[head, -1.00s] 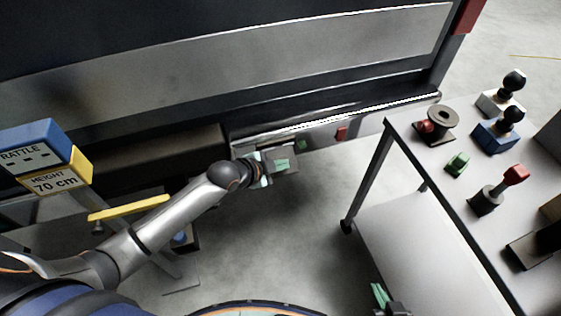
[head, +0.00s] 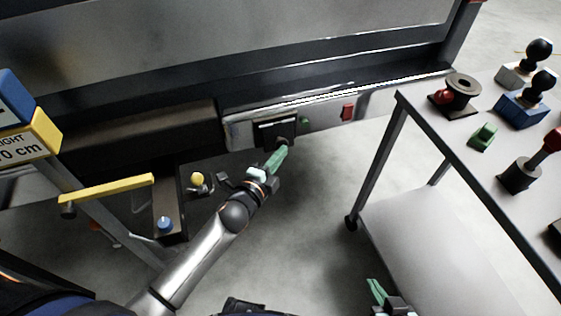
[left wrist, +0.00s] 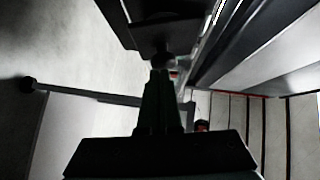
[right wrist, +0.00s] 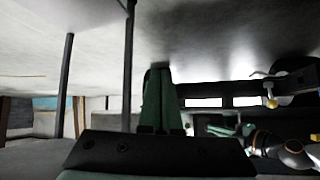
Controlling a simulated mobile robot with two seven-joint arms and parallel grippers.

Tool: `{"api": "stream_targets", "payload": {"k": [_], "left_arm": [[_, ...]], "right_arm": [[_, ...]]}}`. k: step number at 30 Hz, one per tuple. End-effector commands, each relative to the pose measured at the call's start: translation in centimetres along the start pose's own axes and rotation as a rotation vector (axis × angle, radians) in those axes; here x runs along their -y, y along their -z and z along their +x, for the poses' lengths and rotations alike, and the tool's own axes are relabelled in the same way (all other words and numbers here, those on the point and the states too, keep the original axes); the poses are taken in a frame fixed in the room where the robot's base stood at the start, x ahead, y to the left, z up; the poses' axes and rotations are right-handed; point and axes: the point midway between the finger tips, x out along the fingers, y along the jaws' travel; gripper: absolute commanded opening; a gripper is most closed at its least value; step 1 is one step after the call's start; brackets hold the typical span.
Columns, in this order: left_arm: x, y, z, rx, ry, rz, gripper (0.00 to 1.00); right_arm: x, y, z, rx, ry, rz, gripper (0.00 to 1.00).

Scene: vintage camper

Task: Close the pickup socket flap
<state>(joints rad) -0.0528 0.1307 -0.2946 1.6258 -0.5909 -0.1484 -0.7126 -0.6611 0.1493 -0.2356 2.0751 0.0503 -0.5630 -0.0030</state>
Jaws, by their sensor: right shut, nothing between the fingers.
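The dark pickup socket flap (head: 268,133) is on the light bumper of the vehicle in the head view. It looks upright, close to the bumper face; I cannot tell whether it is fully flush. My left gripper (head: 282,151) has its green fingers together, tips just below the flap beside a dark round knob. In the left wrist view the knob (left wrist: 163,60) sits at the fingertips under a dark plate (left wrist: 150,12); contact is unclear. My right gripper (head: 376,287) is shut and empty, low beside the cart, away from the flap.
A grey cart (head: 420,137) with hitch balls and other parts stands at the right. A red light (head: 348,112) is on the bumper. At the left are a yellow bar (head: 106,188) and a blue-and-yellow sign (head: 30,138).

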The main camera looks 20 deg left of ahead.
Motion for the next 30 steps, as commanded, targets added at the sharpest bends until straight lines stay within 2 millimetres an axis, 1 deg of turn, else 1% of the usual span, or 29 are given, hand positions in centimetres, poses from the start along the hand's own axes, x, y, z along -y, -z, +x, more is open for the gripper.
{"api": "stream_targets", "payload": {"k": [1, 3, 4, 5, 6, 9, 12, 15, 18, 21, 24, 30], "left_arm": [[-0.6, -0.2, 0.1, 0.002, 0.015, 0.012, 0.0], [-0.7, -0.2, 0.3, 0.001, 0.035, 0.033, 0.0], [-0.8, -0.3, 0.3, 0.002, 0.042, 0.041, 0.0], [-0.8, -0.4, 0.3, 0.002, 0.051, 0.05, 0.0], [-0.9, -0.4, 0.4, 0.002, 0.061, 0.059, 0.0], [-1.0, -0.6, 0.6, 0.001, 0.078, 0.079, 0.0], [-1.1, -0.7, 0.7, 0.0, 0.077, 0.078, 0.0], [-1.1, -0.8, 0.8, 0.0, 0.077, 0.078, 0.0], [-1.2, -0.9, 0.9, 0.0, 0.076, 0.077, 0.0], [-1.3, -1.0, 1.0, 0.001, 0.075, 0.076, 0.0], [-1.3, -1.0, 1.0, 0.001, 0.074, 0.075, 0.0], [-1.3, -1.1, 1.1, 0.0, 0.074, 0.075, 0.0]], "right_arm": [[-0.1, -0.7, 0.5, 0.002, -0.002, -0.001, 0.0], [-0.2, -1.1, 0.7, 0.005, -0.004, -0.001, 0.0], [-0.5, -0.4, 0.7, -0.023, -0.009, -0.009, 0.0], [-0.8, 1.4, 0.5, -0.087, -0.016, -0.027, 0.0], [-1.1, 3.7, 0.3, -0.166, -0.025, -0.049, 0.0], [-1.4, 7.3, -0.5, -0.303, -0.038, -0.087, 0.0], [-1.5, 10.2, -1.4, -0.417, -0.047, -0.121, 0.0], [-1.5, 12.4, -2.4, -0.509, -0.052, -0.147, 0.0], [-1.5, 14.0, -3.3, -0.58, -0.057, -0.169, 0.0], [-1.4, 15.2, -4.0, -0.633, -0.059, -0.184, 0.0], [-1.3, 16.0, -4.5, -0.668, -0.06, -0.195, 0.0], [-1.2, 16.7, -5.0, -0.701, -0.061, -0.205, 0.0]]}}
